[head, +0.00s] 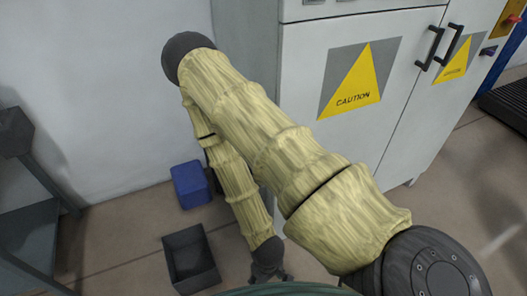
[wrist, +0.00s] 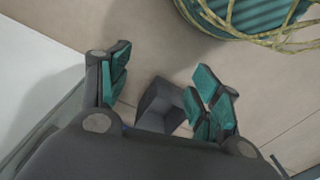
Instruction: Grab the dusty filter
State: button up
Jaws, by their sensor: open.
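I see no thing that I can make out as a dusty filter in either view. My gripper (wrist: 164,76) is open, with its teal finger pads spread apart and nothing between them. In the head view my gripper (head: 270,272) hangs low beside the cabinet, partly cut off by the bottom of the picture. A dark grey open bin (head: 190,258) stands on the floor just left of it. In the wrist view the bin (wrist: 158,106) shows beyond the fingers, partly hidden by the right one. The inside of the bin looks empty in the head view.
A blue box (head: 190,184) stands on the floor by the wall, behind the bin. A white cabinet (head: 345,85) with caution signs stands to the right. A grey metal stand (head: 35,235) is at the left edge. Bare floor (head: 115,250) lies between stand and bin.

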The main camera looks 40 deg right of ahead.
jog(key=shift+o, duration=0.5)
jog(key=w+d+f+n+b, duration=0.2)
jog(key=w+d+n, duration=0.1)
jog(key=w, duration=0.9)
jog(key=shift+w+f+n+b, duration=0.2)
jog(key=shift+w+n+b, duration=0.15)
jog(key=shift+n, duration=0.35)
jog(key=w+d+r+n+h+b, duration=0.15)
jog(key=w+d+r+n, duration=0.3)
jog(key=w, duration=0.45)
jog(key=w+d+r+n+h+b, duration=0.1)
jog(key=w+d+r+n+b, duration=0.15)
jog(key=w+d+r, duration=0.5)
jog(key=w+d+r+n+h+b, duration=0.15)
jog(key=w+r+n, duration=0.25)
jog(key=w, duration=0.6)
jog(key=shift+g, duration=0.4)
jog(key=shift+x, duration=5.25)
jog(key=shift+d, duration=0.2)
jog(key=c, duration=1.4)
